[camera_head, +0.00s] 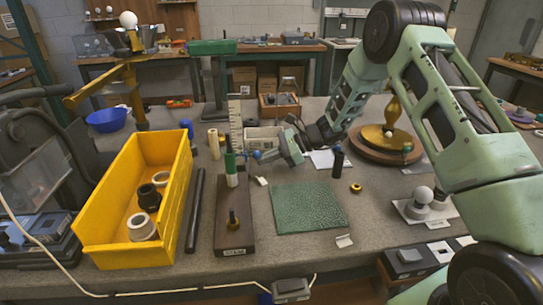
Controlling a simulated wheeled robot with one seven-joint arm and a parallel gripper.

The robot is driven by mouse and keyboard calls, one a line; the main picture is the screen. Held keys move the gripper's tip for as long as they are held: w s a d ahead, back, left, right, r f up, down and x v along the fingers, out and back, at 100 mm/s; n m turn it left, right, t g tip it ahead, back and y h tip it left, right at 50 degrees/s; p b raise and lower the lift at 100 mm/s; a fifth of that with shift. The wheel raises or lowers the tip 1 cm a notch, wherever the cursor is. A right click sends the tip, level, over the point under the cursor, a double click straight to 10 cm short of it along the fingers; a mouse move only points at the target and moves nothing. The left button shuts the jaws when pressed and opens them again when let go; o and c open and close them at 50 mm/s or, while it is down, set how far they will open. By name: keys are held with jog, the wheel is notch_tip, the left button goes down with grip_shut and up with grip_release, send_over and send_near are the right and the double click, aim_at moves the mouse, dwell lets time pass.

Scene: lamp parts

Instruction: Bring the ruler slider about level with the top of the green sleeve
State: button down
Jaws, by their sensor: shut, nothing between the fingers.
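The green sleeve (231,163) stands upright on a white post above a dark wooden base (235,220). A pale upright ruler (236,122) stands directly behind it, its lower part hidden by the sleeve. A small blue piece (257,154) shows just right of the ruler, near the sleeve's top; I cannot tell if it is the slider or part of my gripper. My gripper (264,157) reaches in from the right, its tip pointing left beside the ruler. It is shut and empty. The exact contact between the tip and any slider is too small to tell.
A yellow bin (112,198) with several rings stands at left, and a black rod (195,210) lies beside it. A green mat (308,207) lies right of the base.

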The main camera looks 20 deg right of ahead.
notch_tip(320, 180, up, 6)
jog(key=p, duration=0.3)
dwell(0.3)
